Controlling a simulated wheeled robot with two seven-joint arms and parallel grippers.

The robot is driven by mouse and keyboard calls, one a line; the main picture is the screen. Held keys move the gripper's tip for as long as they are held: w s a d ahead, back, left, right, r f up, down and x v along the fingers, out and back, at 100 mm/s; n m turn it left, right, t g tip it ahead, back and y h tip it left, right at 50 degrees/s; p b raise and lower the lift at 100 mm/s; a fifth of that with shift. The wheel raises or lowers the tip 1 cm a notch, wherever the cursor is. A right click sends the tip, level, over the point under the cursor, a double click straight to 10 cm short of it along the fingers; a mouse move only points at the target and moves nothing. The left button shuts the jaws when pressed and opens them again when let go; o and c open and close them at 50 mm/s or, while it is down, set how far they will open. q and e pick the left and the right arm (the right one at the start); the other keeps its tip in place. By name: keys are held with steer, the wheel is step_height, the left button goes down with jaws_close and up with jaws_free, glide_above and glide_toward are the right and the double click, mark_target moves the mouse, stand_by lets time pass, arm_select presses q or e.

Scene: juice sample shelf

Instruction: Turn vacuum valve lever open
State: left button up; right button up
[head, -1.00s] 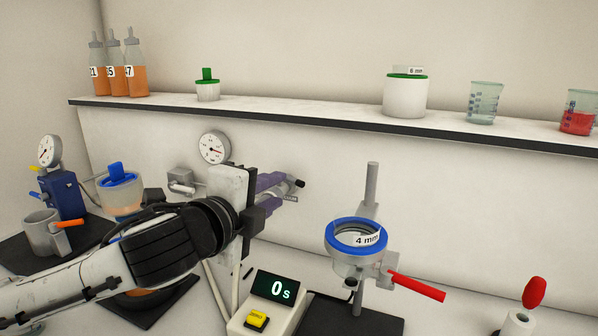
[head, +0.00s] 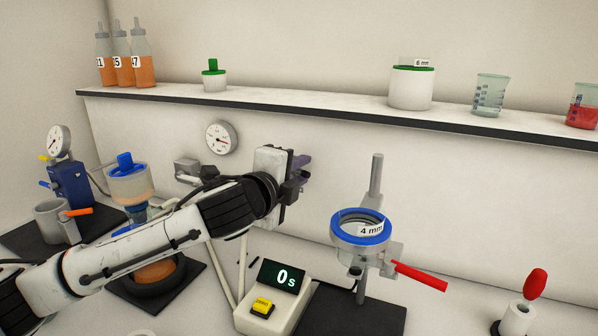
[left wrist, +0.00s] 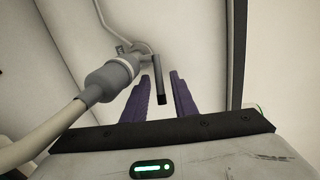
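The vacuum valve shows in the left wrist view as a grey valve body (left wrist: 110,80) on a pipe, with a dark lever (left wrist: 156,78) reaching down from it. My left gripper (head: 302,168) is raised near the back wall, its purple fingers mostly hidden by its own body. In the left wrist view the fingers of this gripper (left wrist: 164,82) stand apart, with the lever's end in line with the gap between them. I cannot tell whether they touch it. In the head view my left gripper hides the valve. My right gripper is in neither view.
A wall gauge (head: 221,138) is left of the gripper. A timer (head: 275,295) reading 0 s stands below it. A stand with a blue ring cup (head: 360,228) and red handle (head: 420,276) is to the right. A shelf (head: 330,110) with bottles and beakers runs above.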

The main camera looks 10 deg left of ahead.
arm_select(q)
jaws_close()
stand_by(1.2)
